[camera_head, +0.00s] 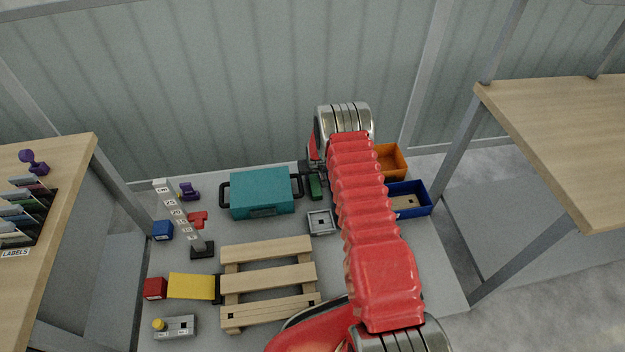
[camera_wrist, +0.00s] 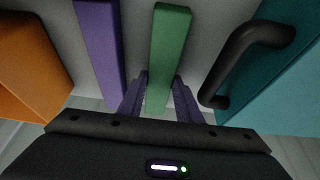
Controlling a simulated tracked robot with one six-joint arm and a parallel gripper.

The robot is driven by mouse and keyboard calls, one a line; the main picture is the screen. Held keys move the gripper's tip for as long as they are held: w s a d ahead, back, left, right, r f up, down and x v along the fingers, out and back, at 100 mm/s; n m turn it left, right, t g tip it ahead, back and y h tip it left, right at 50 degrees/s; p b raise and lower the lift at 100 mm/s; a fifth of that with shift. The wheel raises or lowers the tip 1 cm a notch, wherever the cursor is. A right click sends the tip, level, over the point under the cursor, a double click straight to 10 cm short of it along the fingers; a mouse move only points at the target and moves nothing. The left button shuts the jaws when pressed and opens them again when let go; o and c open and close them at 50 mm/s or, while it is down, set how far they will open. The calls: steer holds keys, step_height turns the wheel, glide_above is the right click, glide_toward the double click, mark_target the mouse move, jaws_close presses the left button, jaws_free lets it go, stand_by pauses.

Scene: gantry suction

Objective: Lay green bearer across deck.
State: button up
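The green bearer (camera_head: 316,188) is on the grey work surface beside the teal case, partly hidden by my arm in the head view. In the wrist view the green bearer (camera_wrist: 168,50) runs down between my two fingers. My gripper (camera_wrist: 160,80) has one finger along each side of it; whether they touch it I cannot tell. The gripper (camera_head: 312,168) is mostly hidden behind my red arm in the head view. The slatted wooden deck (camera_head: 268,277) lies at the front of the work surface, with bare slats and gaps between them.
A purple bar (camera_wrist: 101,45) stands beside the bearer. The teal case (camera_head: 262,193) with black handles is close on the other side. An orange bin (camera_head: 392,160) and a blue bin (camera_head: 418,197) are at right. A tall marked post (camera_head: 180,215) stands left of the deck.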

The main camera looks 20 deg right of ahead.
steer(key=c, duration=0.6)
steer(key=shift+r, duration=0.2)
step_height(320, 180, up, 10)
steer(key=shift+f, duration=0.15)
stand_by(0.6)
step_height(320, 180, up, 16)
steer(key=n, duration=0.1)
glide_above(313, 178)
steer(key=s+a, duration=0.5)
steer(key=a, duration=0.3)
steer(key=shift+n+y, duration=0.4)
steer(key=shift+n, duration=0.3)
steer(key=s+a+r, duration=0.2)
steer(key=s+r, duration=0.1)
steer(key=s, duration=0.1)
steer(key=s+a+r, duration=0.2)
steer(key=s+r, duration=0.2)
steer(key=s+a+r, duration=0.3)
steer(key=s+r, duration=0.1)
steer(key=shift+r, duration=0.1)
